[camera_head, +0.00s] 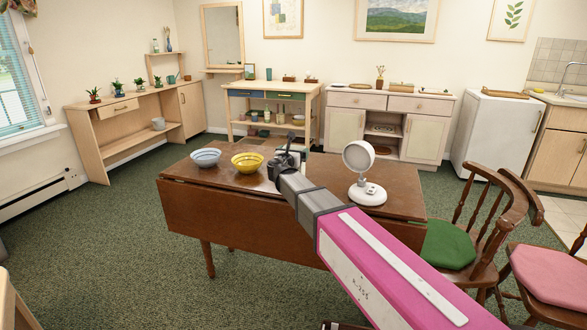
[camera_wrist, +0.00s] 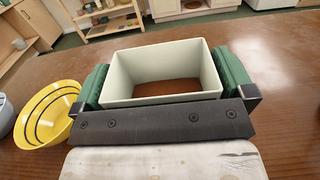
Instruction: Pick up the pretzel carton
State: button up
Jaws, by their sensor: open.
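A pale grey-green, open-topped box (camera_wrist: 152,90) stands on the brown table in the wrist view. It is the only carton-like thing near my gripper, but I see no label on it. Its inside shows brown at the bottom. My gripper (camera_wrist: 164,80) is open, with one green finger pad at the left side of the box and one at the right. I cannot tell whether the pads touch it. In the head view my gripper (camera_head: 287,163) is over the table between the yellow bowl and the white lamp, and it mostly hides the box.
The table (camera_head: 230,205) also holds a blue-grey bowl (camera_head: 206,157), a yellow bowl (camera_head: 247,162) left of my gripper, and a white round-headed lamp (camera_head: 362,172) to the right. Chairs (camera_head: 470,240) stand at the table's right. Cabinets and shelves line the back wall.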

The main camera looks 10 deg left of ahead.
jog(key=c, duration=0.9)
jog(key=shift+c, duration=0.2)
jog(key=shift+r, duration=0.1)
